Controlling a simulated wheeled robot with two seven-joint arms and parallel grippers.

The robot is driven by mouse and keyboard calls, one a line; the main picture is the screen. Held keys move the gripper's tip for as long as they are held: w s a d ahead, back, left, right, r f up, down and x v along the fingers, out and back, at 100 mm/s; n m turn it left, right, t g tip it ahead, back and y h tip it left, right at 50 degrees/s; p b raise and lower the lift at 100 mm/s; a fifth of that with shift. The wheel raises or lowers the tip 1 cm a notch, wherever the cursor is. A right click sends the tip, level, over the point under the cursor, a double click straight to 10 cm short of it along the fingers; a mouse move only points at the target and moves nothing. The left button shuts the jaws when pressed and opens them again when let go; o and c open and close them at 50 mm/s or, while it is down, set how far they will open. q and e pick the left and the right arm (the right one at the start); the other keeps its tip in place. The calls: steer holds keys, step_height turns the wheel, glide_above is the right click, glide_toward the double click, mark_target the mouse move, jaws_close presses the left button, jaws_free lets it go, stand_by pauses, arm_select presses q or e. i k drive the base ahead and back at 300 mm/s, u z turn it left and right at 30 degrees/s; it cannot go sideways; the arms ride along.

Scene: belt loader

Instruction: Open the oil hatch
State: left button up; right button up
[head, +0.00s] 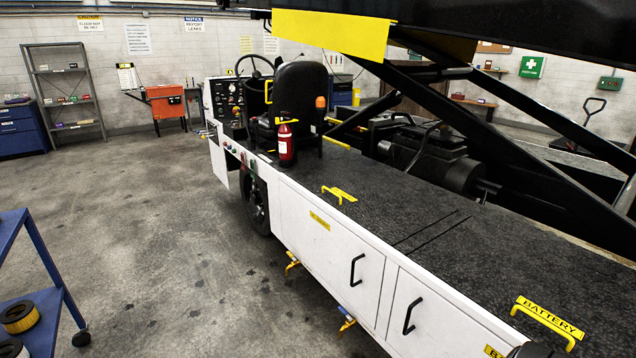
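The white belt loader (330,245) with a dark textured deck runs from the middle to the lower right. No hatch labelled oil can be read. A yellow handle (339,194) lies on the deck near the seat, its lettering too small to read. A larger yellow handle marked BATTERY (548,320) is on the deck at lower right. The side has closed white doors with black handles (357,270) (410,316) and a small yellow label (319,220). Neither gripper is in view. A dark rounded shape at the bottom edge cannot be identified.
A blue cart (42,255) with round filters stands at left. A red fire extinguisher (286,142) stands by the black seat (299,90). The raised black conveyor frame (480,95) crosses above the deck. The floor (170,240) between cart and loader is clear.

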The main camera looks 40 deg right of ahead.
mark_target(392, 212)
steer(key=z, duration=0.35)
steer(key=i, duration=0.95)
steer(key=z, duration=1.45)
steer(key=i, duration=0.7)
steer(key=z, duration=0.8)
